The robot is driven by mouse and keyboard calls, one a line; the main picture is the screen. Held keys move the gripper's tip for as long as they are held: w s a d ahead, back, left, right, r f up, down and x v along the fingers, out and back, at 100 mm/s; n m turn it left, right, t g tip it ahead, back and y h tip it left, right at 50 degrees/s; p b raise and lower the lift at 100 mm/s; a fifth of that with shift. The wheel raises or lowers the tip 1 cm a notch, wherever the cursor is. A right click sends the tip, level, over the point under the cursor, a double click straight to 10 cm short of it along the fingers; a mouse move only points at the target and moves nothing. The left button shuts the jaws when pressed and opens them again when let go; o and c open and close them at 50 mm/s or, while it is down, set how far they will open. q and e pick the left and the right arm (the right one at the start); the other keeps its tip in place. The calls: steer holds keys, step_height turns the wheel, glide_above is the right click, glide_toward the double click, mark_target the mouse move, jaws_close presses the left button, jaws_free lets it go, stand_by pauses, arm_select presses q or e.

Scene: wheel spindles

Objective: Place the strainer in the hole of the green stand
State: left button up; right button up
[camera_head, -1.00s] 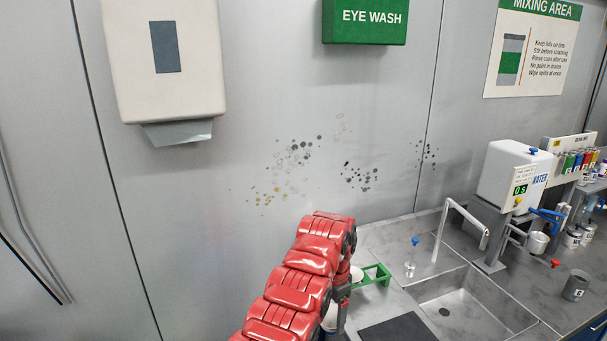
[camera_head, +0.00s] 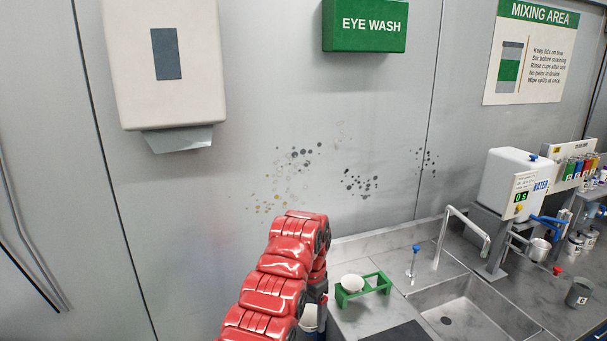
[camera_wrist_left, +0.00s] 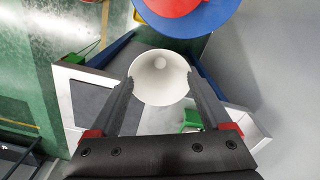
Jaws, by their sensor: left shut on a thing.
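The green stand (camera_head: 378,284) is on the counter left of the sink. A white bowl-shaped piece (camera_head: 352,283) sits at its left end; its right part looks empty. My left gripper (camera_head: 318,306) is left of the stand, mostly hidden by my red arm, and a white thing (camera_head: 308,318) shows beside it. A green part (camera_wrist_left: 190,119), perhaps the stand, shows beyond the right finger. My right gripper is not in view.
The sink (camera_head: 470,306) and its tap (camera_head: 462,222) are right of the stand. A dark mat (camera_head: 400,331) lies in front. The water tank (camera_head: 512,186) and a grey cup (camera_head: 579,292) are farther right.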

arm_select(q)
steer(key=shift+w+a+r, duration=0.1)
steer(key=shift+w+a, duration=0.15)
steer(key=shift+a, duration=0.2)
steer(key=shift+w+r, duration=0.1)
steer(key=shift+w+a+n, duration=0.1)
steer(key=shift+a+n, duration=0.5)
steer(key=shift+a, duration=0.15)
steer(key=s+a+r+n+b, duration=0.1)
steer(key=a+n, duration=0.7)
steer(key=a, duration=0.8)
steer(key=shift+s+r+b, duration=0.3)
steer(key=shift+r+b, duration=0.05)
steer(key=shift+b, duration=0.2)
